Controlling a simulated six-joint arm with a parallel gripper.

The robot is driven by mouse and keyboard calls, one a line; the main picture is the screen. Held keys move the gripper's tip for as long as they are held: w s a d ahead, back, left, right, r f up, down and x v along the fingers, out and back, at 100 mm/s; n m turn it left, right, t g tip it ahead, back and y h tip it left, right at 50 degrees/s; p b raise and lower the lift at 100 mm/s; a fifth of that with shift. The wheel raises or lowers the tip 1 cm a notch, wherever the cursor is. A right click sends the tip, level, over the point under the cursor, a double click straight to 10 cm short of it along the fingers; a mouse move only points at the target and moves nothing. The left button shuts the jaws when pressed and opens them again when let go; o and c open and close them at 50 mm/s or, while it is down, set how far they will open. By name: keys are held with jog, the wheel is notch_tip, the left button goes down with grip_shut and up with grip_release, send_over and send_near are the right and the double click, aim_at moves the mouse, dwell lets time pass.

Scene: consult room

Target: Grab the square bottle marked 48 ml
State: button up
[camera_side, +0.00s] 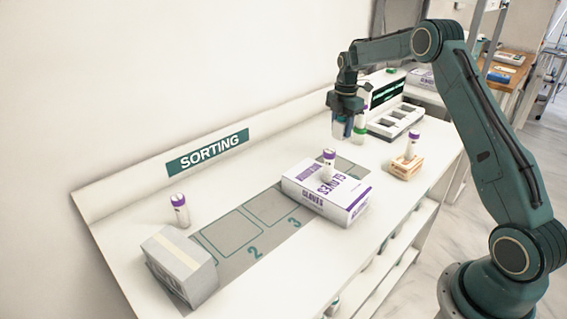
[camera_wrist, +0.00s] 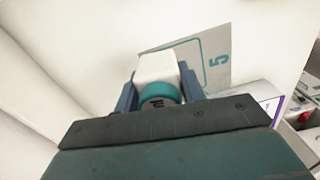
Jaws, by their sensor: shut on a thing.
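A white square bottle with a teal cap (camera_wrist: 157,68) is between the two fingers of my gripper (camera_wrist: 158,90) in the wrist view. My gripper is shut on it. Dark marks on the cap are too small to read, and no 48 ml marking can be made out. In the side view, my gripper (camera_side: 346,124) points down and holds the pale bottle (camera_side: 338,131) above the far part of the bench. The fingers partly hide the bottle there.
A purple-and-white gloves box (camera_side: 350,199) lies on the numbered mat (camera_side: 222,237). A grey box (camera_side: 172,269) stands near left. A purple-capped vial (camera_side: 180,212) stands by the wall. A wooden block (camera_side: 405,168) holds another vial. A white device (camera_side: 396,122) sits behind.

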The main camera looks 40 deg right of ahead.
notch_tip(320, 180, up, 13)
jog(key=shift+r, duration=0.1)
dwell(0.3)
jog(key=shift+a, duration=0.1)
dwell(0.4)
